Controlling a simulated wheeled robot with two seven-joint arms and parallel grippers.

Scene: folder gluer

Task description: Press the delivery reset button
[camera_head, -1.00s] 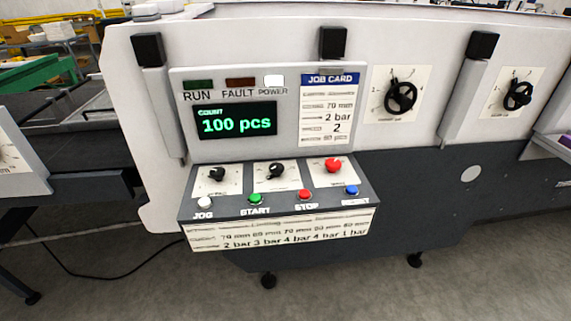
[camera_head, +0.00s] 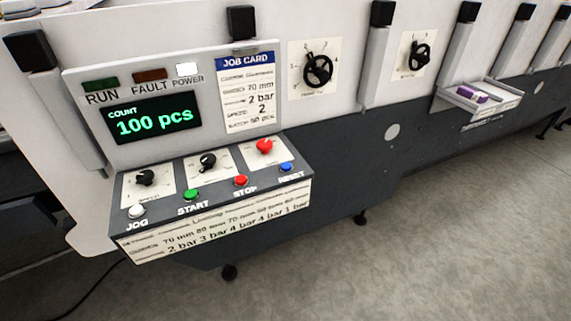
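The control panel (camera_head: 215,192) juts from the front of the folder gluer at the left of the head view. Its blue button (camera_head: 286,167), labelled RESET, is at the right end of the front row. A red STOP button (camera_head: 241,180), a green START button (camera_head: 191,195) and a white JOG button (camera_head: 138,211) sit to its left. The screen (camera_head: 153,118) reads COUNT 100 pcs. The POWER lamp (camera_head: 188,69) is white; the RUN and FAULT lamps look dark. Neither of my grippers is in view.
A red knob (camera_head: 264,146) and two black knobs sit behind the buttons. Two black handwheels (camera_head: 318,70) are on the machine face. A small tray (camera_head: 480,104) with purple items juts out at the right. The grey floor (camera_head: 420,240) in front is clear.

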